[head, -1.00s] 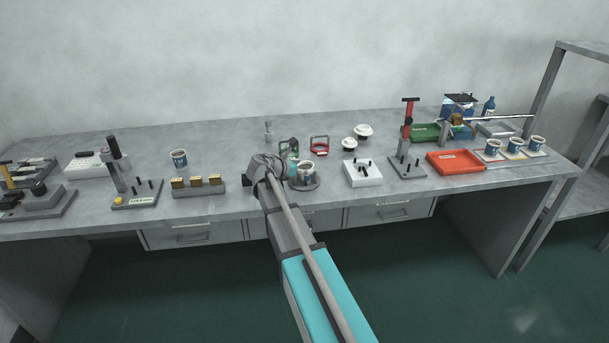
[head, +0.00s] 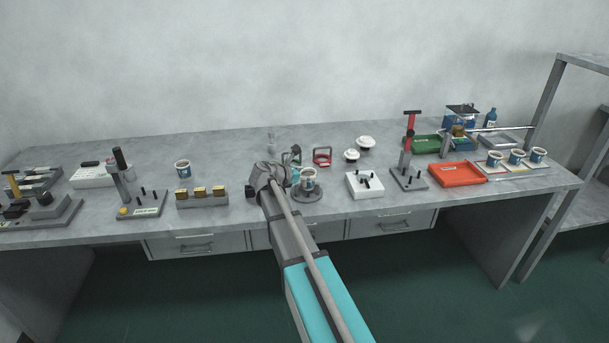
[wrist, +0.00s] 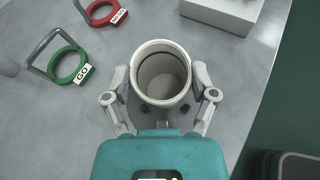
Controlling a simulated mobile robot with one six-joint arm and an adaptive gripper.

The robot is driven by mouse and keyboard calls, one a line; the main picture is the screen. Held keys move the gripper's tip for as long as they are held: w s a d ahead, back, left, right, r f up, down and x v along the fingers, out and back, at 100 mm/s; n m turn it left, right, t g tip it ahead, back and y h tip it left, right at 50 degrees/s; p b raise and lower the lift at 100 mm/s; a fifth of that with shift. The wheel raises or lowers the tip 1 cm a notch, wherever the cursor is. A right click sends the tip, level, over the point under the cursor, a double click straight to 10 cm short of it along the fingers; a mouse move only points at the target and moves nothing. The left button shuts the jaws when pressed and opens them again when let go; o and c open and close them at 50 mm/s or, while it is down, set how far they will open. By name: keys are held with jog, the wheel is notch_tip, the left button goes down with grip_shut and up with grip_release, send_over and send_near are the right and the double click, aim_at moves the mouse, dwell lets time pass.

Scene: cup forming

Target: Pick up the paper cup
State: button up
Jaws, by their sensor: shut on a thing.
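A white paper cup with a blue printed band (head: 308,181) is upright over a round grey base (head: 307,196) near the table's front middle. In the wrist view I look down into the open, empty mouth of the cup (wrist: 160,70). My gripper (wrist: 160,80) has one finger on each side of the cup and is shut on it. In the head view my gripper (head: 290,179) is partly hidden behind my wrist. I cannot tell for certain whether the cup's bottom is clear of the base.
A green ring (wrist: 68,65) and a red ring (wrist: 103,13) stand behind the cup. A white block with pegs (head: 364,184) is to its right, a brass-topped holder (head: 202,198) to its left. Several cups stand by an orange tray (head: 457,174).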

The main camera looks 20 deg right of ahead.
jog(key=s+a+r+p, duration=0.1)
jog(key=s+r+p, duration=0.9)
jog(key=s, duration=0.4)
jog(key=shift+r, duration=0.55)
jog(key=shift+a, duration=0.2)
